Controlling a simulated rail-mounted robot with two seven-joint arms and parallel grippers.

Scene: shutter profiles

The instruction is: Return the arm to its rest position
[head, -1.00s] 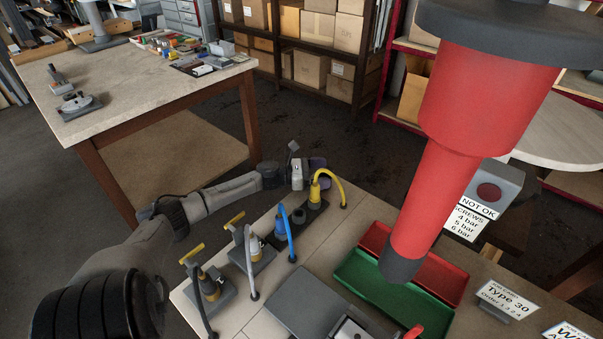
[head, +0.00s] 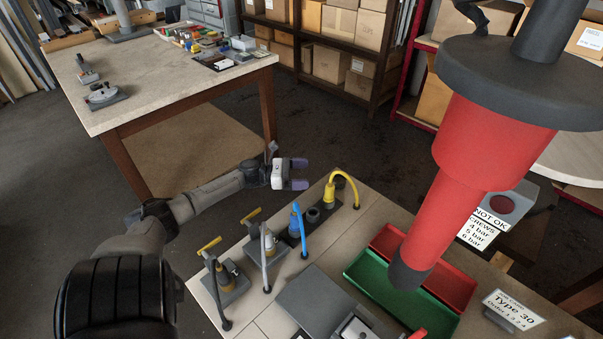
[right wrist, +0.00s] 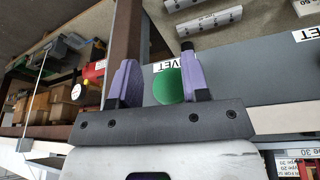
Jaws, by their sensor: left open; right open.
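My left arm reaches in from the left in the head view. Its gripper (head: 302,173), with purple fingers, is open and empty beyond the far left edge of the workbench (head: 262,312). It stands apart from the yellow-hosed tool (head: 330,194). My right gripper does not show in the head view. In the right wrist view its two purple fingers (right wrist: 159,62) are spread, and nothing is held between them. A round green thing (right wrist: 168,86) shows behind the gap, against a grey surface.
Blue (head: 295,222) and grey-hosed tools stand on the bench. A green bin (head: 365,279) and a red bin (head: 455,285) lie at its right. A large red hanging tool (head: 480,140) blocks part of the view. Another table (head: 150,92) stands back left, with floor between.

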